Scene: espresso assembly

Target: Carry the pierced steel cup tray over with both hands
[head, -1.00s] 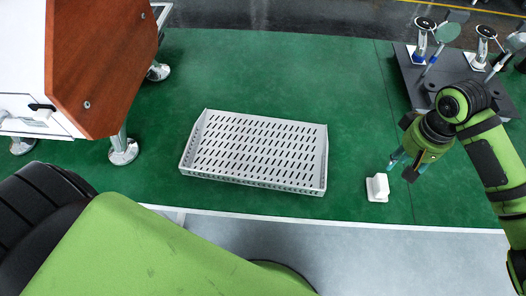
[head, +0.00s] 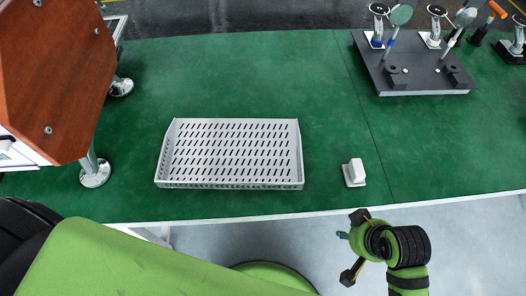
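The pierced steel cup tray (head: 300,160) lies flat on the green table in the head view, left of the middle and near the front edge. It is empty. My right gripper (head: 346,258) is off the table's front edge, to the right of and nearer than the tray, and touches nothing. Its fingers are spread apart with nothing between them. My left arm shows as a large green link at the lower left; its gripper is out of the picture.
A white block (head: 354,173) stands on the table right of the tray. A wood-sided machine (head: 55,80) on metal feet stands at the left. A dark stand (head: 420,75) with tools is at the back right. The green table (head: 240,70) is clear behind the tray.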

